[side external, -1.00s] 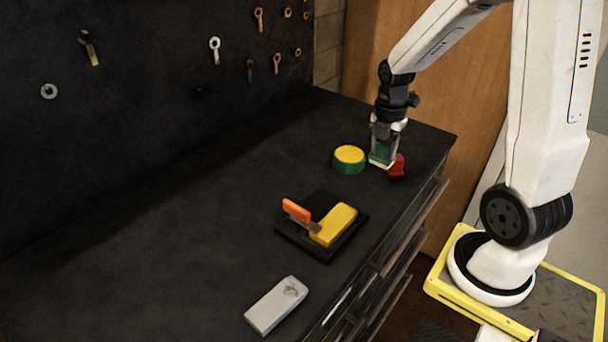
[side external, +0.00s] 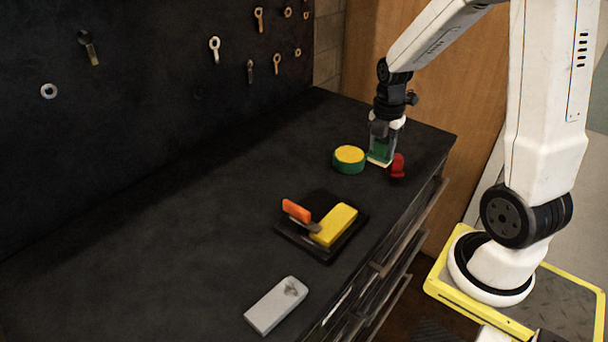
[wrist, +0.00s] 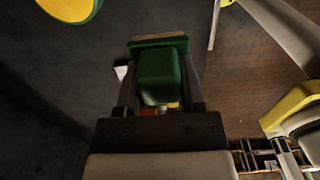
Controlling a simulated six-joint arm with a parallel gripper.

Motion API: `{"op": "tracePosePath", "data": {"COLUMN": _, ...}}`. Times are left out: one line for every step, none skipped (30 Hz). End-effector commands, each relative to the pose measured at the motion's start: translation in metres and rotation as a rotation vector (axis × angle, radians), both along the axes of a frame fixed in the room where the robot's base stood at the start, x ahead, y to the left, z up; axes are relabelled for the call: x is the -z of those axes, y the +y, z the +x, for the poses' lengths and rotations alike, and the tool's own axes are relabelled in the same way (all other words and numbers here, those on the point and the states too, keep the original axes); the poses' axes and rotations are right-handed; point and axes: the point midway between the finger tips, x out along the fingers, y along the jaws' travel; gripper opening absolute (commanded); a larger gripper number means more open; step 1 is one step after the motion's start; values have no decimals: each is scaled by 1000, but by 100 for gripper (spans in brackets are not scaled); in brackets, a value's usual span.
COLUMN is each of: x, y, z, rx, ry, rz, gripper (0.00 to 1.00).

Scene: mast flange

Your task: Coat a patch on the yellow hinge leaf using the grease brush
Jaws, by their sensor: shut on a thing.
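My gripper (side external: 381,150) is shut on a green block with a pale lower edge (side external: 379,160), which looks like the grease brush. It hangs upright at the far right of the bench; I cannot tell whether it touches the top. In the wrist view the green body (wrist: 160,75) fills the space between the fingers, with a wider green end beyond them. The yellow hinge leaf (side external: 335,225) lies on a black plate (side external: 295,238) nearer the bench front, well away from my gripper.
A round green tin with a yellow top (side external: 349,158) stands just left of my gripper. A red piece (side external: 397,166) stands just right. An orange-handled tool (side external: 297,211) rests against the hinge leaf. A grey block (side external: 276,305) lies near the front edge. The bench's left side is clear.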

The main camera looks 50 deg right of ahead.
Motion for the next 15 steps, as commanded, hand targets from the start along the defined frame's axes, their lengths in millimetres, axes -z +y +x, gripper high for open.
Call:
{"op": "tracePosePath", "data": {"x": 0, "y": -2, "z": 4, "rx": 0, "ry": 0, "rz": 0, "gripper": 3}}
{"op": "tracePosePath", "data": {"x": 0, "y": -3, "z": 7, "rx": 0, "ry": 0, "rz": 0, "gripper": 3}}
{"op": "tracePosePath", "data": {"x": -1, "y": -6, "z": 11, "rx": 0, "ry": 0, "rz": 0, "gripper": 3}}
{"op": "tracePosePath", "data": {"x": -1, "y": -7, "z": 14, "rx": -1, "ry": 0, "rz": 0, "gripper": 3}}
{"op": "tracePosePath", "data": {"x": -2, "y": -9, "z": 18, "rx": -1, "ry": 0, "rz": 0, "gripper": 3}}
{"op": "tracePosePath", "data": {"x": -2, "y": -12, "z": 24, "rx": -1, "ry": -1, "rz": -1, "gripper": 3}}
{"op": "tracePosePath", "data": {"x": -3, "y": -15, "z": 28, "rx": -1, "ry": -1, "rz": 0, "gripper": 3}}
{"op": "tracePosePath", "data": {"x": -3, "y": -17, "z": 33, "rx": -1, "ry": 1, "rz": 0, "gripper": 3}}
{"op": "tracePosePath", "data": {"x": -3, "y": -20, "z": 39, "rx": -1, "ry": 0, "rz": 0, "gripper": 3}}
{"op": "tracePosePath", "data": {"x": -4, "y": -23, "z": 44, "rx": -1, "ry": -1, "rz": -1, "gripper": 3}}
{"op": "tracePosePath", "data": {"x": -4, "y": -25, "z": 49, "rx": -1, "ry": -1, "rz": -1, "gripper": 3}}
{"op": "tracePosePath", "data": {"x": -4, "y": -29, "z": 56, "rx": -1, "ry": 0, "rz": 0, "gripper": 3}}
{"op": "tracePosePath", "data": {"x": -5, "y": -31, "z": 61, "rx": -1, "ry": 0, "rz": -1, "gripper": 3}}
{"op": "tracePosePath", "data": {"x": -5, "y": -34, "z": 66, "rx": -1, "ry": -1, "rz": -1, "gripper": 3}}
{"op": "tracePosePath", "data": {"x": -5, "y": -37, "z": 73, "rx": -1, "ry": 0, "rz": -1, "gripper": 3}}
